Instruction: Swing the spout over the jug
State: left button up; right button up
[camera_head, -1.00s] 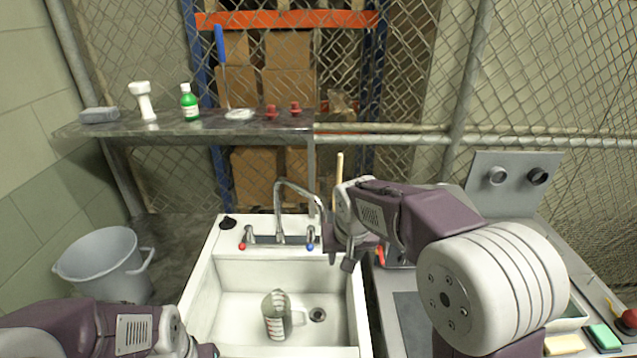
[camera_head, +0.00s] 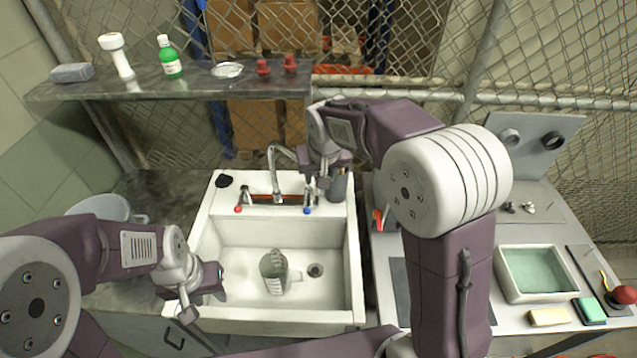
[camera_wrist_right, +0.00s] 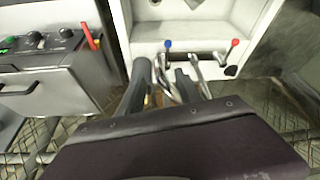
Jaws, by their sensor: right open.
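The chrome spout (camera_head: 274,172) rises at the back of the sink and arches right, its end hidden behind my right gripper.
Taps with red (camera_head: 239,208) and blue (camera_head: 307,210) marks flank the spout. The white sink (camera_head: 222,255) has raised walls. A grey bucket (camera_head: 100,207) is at left. A shelf (camera_head: 200,88) with bottles runs behind. A counter with a tray (camera_head: 541,272) is at right.

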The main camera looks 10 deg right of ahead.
jog(key=p+x, duration=0.1)
jog(key=x, duration=0.6)
jog(key=shift+w+f, duration=0.1)
jog(key=shift+f, duration=0.05)
grip_shut()
dwell(1.1)
